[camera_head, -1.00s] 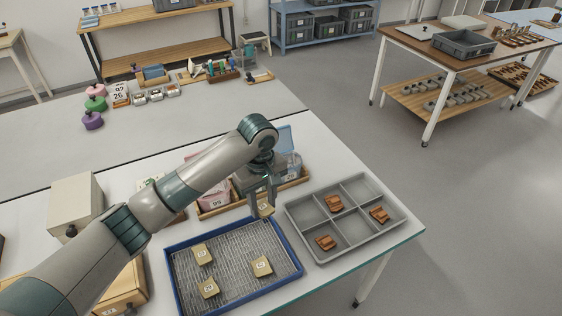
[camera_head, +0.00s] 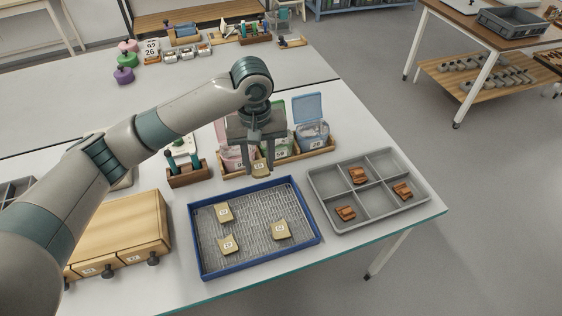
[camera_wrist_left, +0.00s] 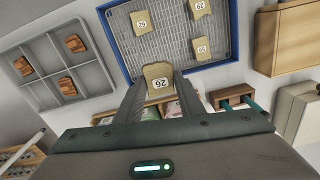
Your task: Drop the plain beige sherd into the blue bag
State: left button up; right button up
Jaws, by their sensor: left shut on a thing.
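My left gripper (camera_head: 259,171) is shut on a plain beige sherd (camera_head: 261,166) with a white number label. The sherd also shows between the fingers in the left wrist view (camera_wrist_left: 158,74). In the head view the gripper appears in front of the bags, beyond the blue-rimmed tray. The blue bag (camera_head: 312,133) stands open at the right end of a wooden holder (camera_head: 318,152), to the right of the gripper. A green bag (camera_head: 281,148) and a pink bag (camera_head: 236,157) stand left of it, partly hidden by the gripper. My right gripper is not in view.
The blue-rimmed tray (camera_head: 199,258) holds three other beige sherds (camera_head: 281,230). A grey divided tray (camera_head: 335,226) at right holds three reddish-brown sherds (camera_head: 358,175). A wooden drawer box (camera_head: 120,230) stands at left, and a small wooden rack (camera_head: 188,177) stands left of the bags.

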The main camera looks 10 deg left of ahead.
pick_arm(q)
jog(key=s+a+r+m, duration=0.3)
jog(key=s+a+r, duration=0.2)
jog(key=s+a, duration=0.3)
jog(key=s, duration=0.3)
jog(key=shift+a+r+m, duration=0.15)
jog(key=shift+a+m, duration=0.05)
jog(key=shift+m, duration=0.2)
